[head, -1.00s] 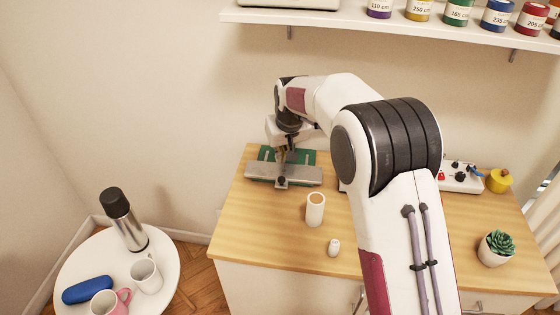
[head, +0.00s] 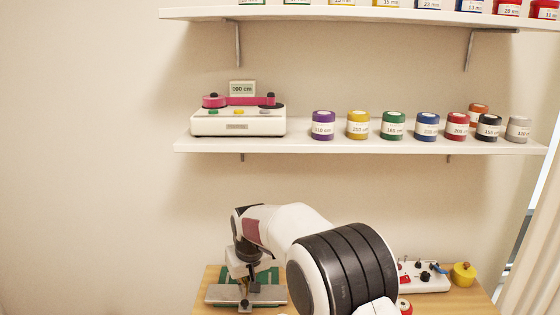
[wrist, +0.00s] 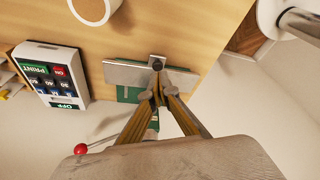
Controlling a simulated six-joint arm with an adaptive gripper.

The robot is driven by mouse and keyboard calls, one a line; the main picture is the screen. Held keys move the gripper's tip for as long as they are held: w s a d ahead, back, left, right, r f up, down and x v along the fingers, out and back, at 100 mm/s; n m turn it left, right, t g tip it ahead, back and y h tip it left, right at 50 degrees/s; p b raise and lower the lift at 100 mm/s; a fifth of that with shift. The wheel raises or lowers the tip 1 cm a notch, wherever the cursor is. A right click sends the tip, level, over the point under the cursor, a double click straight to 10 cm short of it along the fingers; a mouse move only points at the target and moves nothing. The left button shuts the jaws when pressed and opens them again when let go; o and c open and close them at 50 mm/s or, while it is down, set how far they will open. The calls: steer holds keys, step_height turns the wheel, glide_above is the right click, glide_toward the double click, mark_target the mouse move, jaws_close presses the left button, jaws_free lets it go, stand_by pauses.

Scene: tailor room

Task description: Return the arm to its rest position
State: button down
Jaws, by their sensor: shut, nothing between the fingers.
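My gripper (wrist: 158,98) is shut and empty. In the wrist view its fingertips are just by the dark knob (wrist: 157,64) of a flat metal plate (wrist: 122,73) on a green base; I cannot tell whether they touch it. In the head view my gripper (head: 247,287) hangs over the same metal plate (head: 222,294) at the left part of the wooden table (head: 460,301). My arm is bent, reaching out and down to the left, and hides part of the table.
A box with print buttons (wrist: 52,85), a white cup (wrist: 93,8) and a red-knobbed lever (wrist: 80,149) are close by. A control panel (head: 424,277) and yellow pot (head: 463,274) stand at right. Above, a shelf (head: 330,140) bears a pink-topped machine (head: 238,122) and several labelled jars.

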steer(key=s+d+r+m+t, duration=0.1)
steer(key=s+d+r, duration=0.4)
steer(key=s+d, duration=0.4)
steer(key=s+d+r+m+h, duration=0.1)
steer(key=s+d+r, duration=0.5)
steer(key=s, duration=1.1)
steer(key=s+d+r+m+t, duration=0.1)
steer(key=s+d+r+m, duration=0.2)
steer(key=s+d, duration=0.9)
step_height(320, 180, up, 2)
steer(key=shift+s+d+r+t+h, duration=0.2)
steer(key=shift+s+t+h, duration=0.1)
steer(key=shift+s, duration=0.3)
steer(key=shift+d, duration=0.1)
stand_by(1.5)
